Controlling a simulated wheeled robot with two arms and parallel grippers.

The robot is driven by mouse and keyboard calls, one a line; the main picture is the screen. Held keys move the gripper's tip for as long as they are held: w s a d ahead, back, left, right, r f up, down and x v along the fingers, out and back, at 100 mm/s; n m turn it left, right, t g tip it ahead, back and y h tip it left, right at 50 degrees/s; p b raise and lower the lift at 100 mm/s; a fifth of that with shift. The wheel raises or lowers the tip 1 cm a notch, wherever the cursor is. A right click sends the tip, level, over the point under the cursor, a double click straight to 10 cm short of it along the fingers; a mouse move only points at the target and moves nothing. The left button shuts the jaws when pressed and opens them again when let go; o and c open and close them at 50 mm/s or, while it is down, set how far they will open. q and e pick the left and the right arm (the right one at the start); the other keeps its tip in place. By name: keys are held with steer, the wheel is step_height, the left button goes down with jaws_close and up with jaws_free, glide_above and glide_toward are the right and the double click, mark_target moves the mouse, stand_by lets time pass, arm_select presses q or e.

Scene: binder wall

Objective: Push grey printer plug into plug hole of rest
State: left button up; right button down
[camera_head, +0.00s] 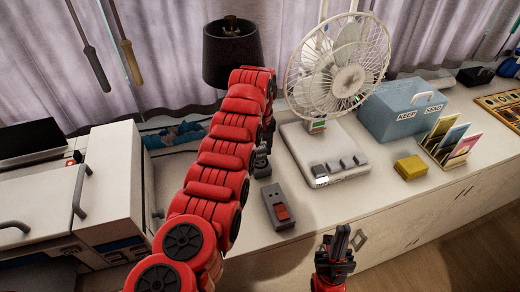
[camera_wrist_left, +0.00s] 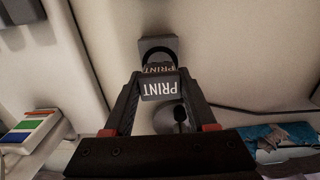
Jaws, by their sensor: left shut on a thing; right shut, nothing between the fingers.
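The grey printer plug (camera_wrist_left: 160,88), lettered PRINT upside down, is between the fingers of my left gripper (camera_wrist_left: 158,80) in the left wrist view; the gripper is shut on it. Right beyond it is a grey block (camera_wrist_left: 158,46) with a dark round ring, which looks like the rest's plug hole. The plug overlaps the ring's near side; I cannot tell how far in it is. In the head view my red left arm hides most of this spot. My right gripper (camera_head: 340,240) is shut and empty in front of the counter.
A grey switch box (camera_head: 278,208) with a red switch lies right of my left arm. A fan (camera_head: 338,65), a blue box (camera_head: 402,108) and a yellow block (camera_head: 410,168) stand further right. A white printer-like machine (camera_head: 112,180) is at left. A dark cable (camera_wrist_left: 250,109) runs right.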

arm_select(q)
steer(key=shift+b, duration=0.3)
steer(key=shift+f+b, duration=0.55)
steer(key=shift+f, duration=0.65)
steer(key=o, duration=1.4)
steer(key=shift+c, duration=0.2)
